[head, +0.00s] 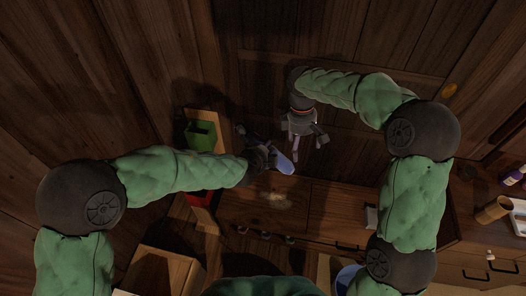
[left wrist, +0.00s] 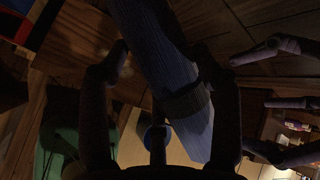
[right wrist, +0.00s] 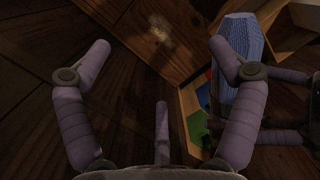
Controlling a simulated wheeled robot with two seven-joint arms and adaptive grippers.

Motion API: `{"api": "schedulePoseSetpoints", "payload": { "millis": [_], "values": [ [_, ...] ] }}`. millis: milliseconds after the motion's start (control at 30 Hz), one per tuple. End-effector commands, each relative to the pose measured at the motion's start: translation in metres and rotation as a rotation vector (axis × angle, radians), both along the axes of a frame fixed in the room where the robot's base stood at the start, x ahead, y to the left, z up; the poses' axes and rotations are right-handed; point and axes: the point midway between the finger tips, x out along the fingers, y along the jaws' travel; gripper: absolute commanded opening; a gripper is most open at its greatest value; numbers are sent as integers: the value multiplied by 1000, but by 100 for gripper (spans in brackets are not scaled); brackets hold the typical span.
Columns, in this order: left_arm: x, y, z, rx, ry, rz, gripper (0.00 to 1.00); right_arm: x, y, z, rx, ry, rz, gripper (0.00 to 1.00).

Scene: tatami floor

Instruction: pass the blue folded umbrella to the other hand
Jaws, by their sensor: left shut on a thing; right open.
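The blue folded umbrella (head: 282,163) is held by my left gripper (head: 262,156) near the middle of the head view, above the wooden cabinet top. In the left wrist view the umbrella (left wrist: 158,55) runs between the two fingers, with a dark band around it. My right gripper (head: 305,142) is open and empty, above and a little to the right of the umbrella in the head view, apart from it. In the right wrist view the umbrella (right wrist: 241,40) shows at the upper right, beside one open finger rather than between the fingers. Its far end is partly hidden by my left gripper.
A green box (head: 201,134) and a red box (head: 199,198) stand on a wooden shelf (head: 203,117) at left. The cabinet top (head: 310,196) below the grippers is mostly clear. A brown cup (head: 492,210) and a purple bottle (head: 514,177) are at far right.

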Motion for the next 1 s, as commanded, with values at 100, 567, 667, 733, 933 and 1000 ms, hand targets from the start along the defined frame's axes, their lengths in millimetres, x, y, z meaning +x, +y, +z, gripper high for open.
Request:
{"api": "schedulePoseSetpoints", "payload": {
  "millis": [100, 567, 667, 733, 933, 1000],
  "values": [
    [1, 0, 1, -1, -2, 0, 17, -44, -17, -34, 19, 166, 97, 92],
    [1, 0, 1, 0, -1, 0, 17, -216, -5, -157, 254, 572, 66, 92],
    [1, 0, 1, 0, -1, 0, 17, -226, 9, -191, 262, 503, -99, 92],
    [1, 0, 1, -1, -2, 0, 17, -229, 18, -212, 262, 448, -220, 92],
    [1, 0, 1, -1, -2, 0, 17, -235, 37, -260, 265, 302, -580, 92],
    [1, 0, 1, -1, -2, 0, 17, -236, 41, -273, 267, 252, -711, 92]
  ]
}}
